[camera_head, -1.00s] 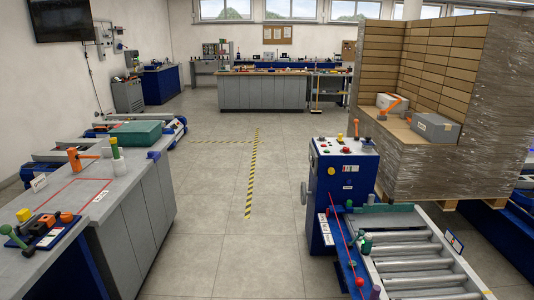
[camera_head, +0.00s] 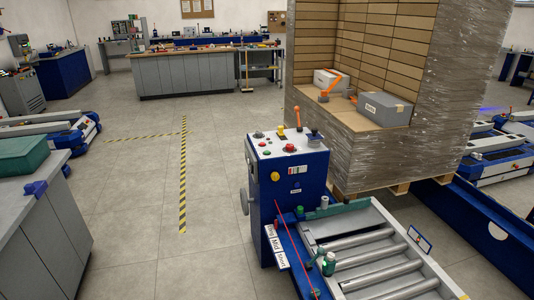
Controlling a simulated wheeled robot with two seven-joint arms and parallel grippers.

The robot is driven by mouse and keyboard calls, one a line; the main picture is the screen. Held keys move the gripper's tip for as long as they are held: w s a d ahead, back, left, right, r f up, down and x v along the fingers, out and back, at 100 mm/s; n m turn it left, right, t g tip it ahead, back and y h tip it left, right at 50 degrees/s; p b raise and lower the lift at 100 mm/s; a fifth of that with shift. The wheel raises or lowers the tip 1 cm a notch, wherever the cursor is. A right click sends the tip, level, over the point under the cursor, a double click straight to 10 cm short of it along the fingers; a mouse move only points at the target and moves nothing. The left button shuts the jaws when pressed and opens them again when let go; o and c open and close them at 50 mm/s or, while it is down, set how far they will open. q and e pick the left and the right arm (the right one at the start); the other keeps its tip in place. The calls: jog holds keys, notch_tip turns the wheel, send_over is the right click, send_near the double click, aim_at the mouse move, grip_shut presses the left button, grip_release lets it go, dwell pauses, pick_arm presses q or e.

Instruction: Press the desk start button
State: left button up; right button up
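A blue control desk (camera_head: 289,195) with a light sloping top stands right of the middle. Several small coloured buttons sit on its top; the largest is a red button (camera_head: 290,148). An orange lever (camera_head: 298,118) and a dark knob (camera_head: 314,138) stand at its back and right. A yellow button (camera_head: 275,177) is on its front face. The labels are too small to read, so I cannot tell which button is the start button. Neither of my grippers is in view.
A roller conveyor (camera_head: 365,250) adjoins the desk at lower right. A wrapped pallet stack (camera_head: 400,150) with grey boxes stands behind it. A grey workbench (camera_head: 40,225) is at the left edge. The floor (camera_head: 150,200) between is clear, with yellow-black tape.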

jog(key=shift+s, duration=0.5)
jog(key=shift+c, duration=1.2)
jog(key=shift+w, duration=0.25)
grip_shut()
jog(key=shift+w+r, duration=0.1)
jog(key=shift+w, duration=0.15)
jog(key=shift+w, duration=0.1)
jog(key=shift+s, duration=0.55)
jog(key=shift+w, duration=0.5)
